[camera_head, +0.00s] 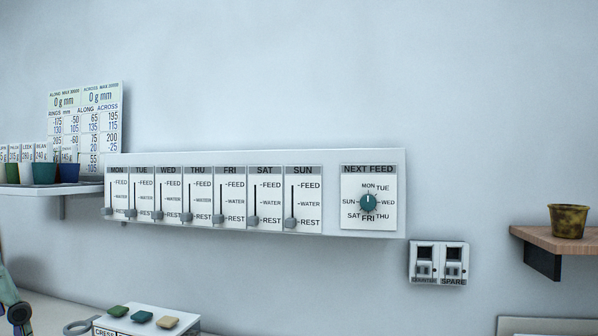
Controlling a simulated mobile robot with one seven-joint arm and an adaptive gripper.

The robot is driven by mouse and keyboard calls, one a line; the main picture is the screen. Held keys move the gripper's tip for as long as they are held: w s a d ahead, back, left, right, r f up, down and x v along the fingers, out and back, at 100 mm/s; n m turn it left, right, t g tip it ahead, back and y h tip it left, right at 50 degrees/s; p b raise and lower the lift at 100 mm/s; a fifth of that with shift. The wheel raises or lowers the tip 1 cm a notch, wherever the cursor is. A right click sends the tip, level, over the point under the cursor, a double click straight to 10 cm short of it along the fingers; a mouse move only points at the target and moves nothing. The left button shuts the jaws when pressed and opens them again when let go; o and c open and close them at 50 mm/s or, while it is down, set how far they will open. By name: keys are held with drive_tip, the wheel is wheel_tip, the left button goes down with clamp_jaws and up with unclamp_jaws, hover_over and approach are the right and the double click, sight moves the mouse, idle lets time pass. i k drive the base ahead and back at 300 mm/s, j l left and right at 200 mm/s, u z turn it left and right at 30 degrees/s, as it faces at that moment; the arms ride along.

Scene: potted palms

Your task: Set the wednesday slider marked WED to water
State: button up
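The slider panel (250,158) is a long white board on the wall, with one upright slider per day from MON to SUN. Each has FEED at the top, WATER in the middle and REST at the bottom. The WED slider (157,215) is third from the left. Its grey knob sits at the bottom of its slot, level with REST. The TUE slider (130,214) and the THU slider (187,217) flank it, also at the bottom. The other day knobs are low too. My gripper is not in view.
A teal NEXT FEED dial (368,203) is at the panel's right. A switch box (438,263) hangs below it. A shelf (85,188) with small pots adjoins the panel's left end. A box with coloured buttons (140,322) stands below. The wall before the panel is clear.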

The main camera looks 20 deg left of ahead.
sight(156, 215)
drive_tip(key=u, duration=1.25)
